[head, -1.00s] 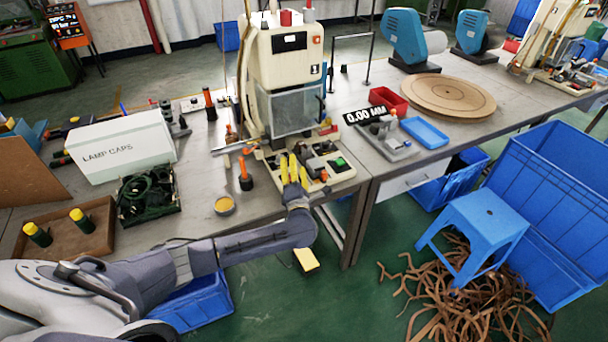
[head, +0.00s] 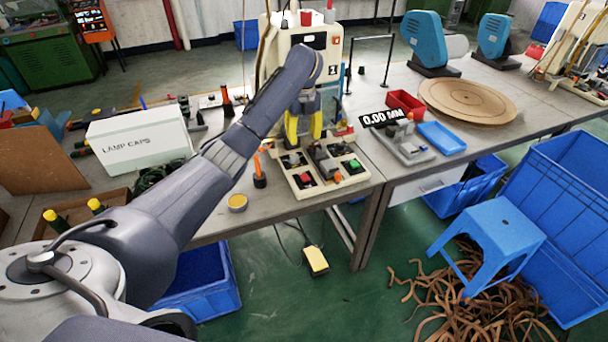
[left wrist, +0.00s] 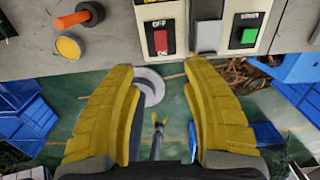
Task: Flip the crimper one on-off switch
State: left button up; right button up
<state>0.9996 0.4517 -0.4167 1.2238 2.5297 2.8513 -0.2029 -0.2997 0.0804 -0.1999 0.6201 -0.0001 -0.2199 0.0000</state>
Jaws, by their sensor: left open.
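Crimper one (head: 303,55) is the cream machine marked 1. The on-off switch (head: 305,178), a red rocker in a black plate, sits at the front left of its base panel. In the left wrist view the red switch (left wrist: 160,40) shows an OFF label just beyond and between the fingertips. My left gripper (head: 303,135) points down over the rear part of the panel. Its yellow fingers are open and apart, with nothing between them; I see no contact with the switch. It also shows in the left wrist view (left wrist: 160,66). My right gripper is out of view.
A green START button (head: 354,165) sits right of the switch. An orange-handled tool (head: 259,175) and a yellow round tin (head: 237,202) stand left of the panel. A lamp caps box (head: 140,140) is further left. A yellow pedal (head: 316,262) lies on the floor.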

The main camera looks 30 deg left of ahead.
aim_at(304, 175)
pick_arm(q)
notch_tip(304, 175, down, 17)
jog(key=shift+f, duration=0.1)
dwell(0.6)
grip_shut()
dwell(0.4)
jog(key=shift+d, duration=0.1)
